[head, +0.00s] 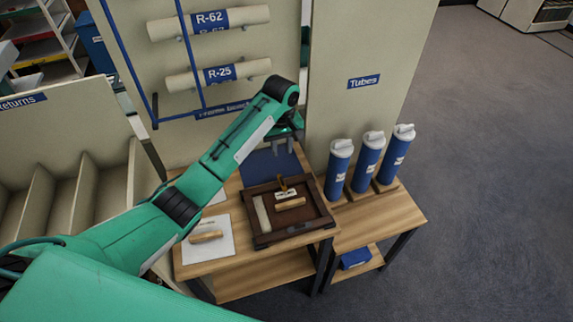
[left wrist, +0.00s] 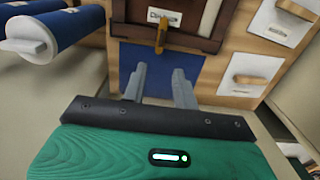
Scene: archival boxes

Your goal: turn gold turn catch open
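In the left wrist view the gold catch (left wrist: 161,36) shows at the top, beyond my fingers. My left gripper (left wrist: 160,72) is open, with its two grey fingers apart and nothing between them. In the head view the left gripper (head: 287,142) hangs above the blue panel behind the case, apart from the catch. Its fingers are hard to make out there. My right gripper is not in view.
Several blue tubes (head: 367,163) with white caps stand right of the case on the wooden table (head: 390,214). A white card (head: 219,249) with a wooden handle lies left of it. A rack of labelled rolls (head: 210,22) stands behind. Floor at the right is clear.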

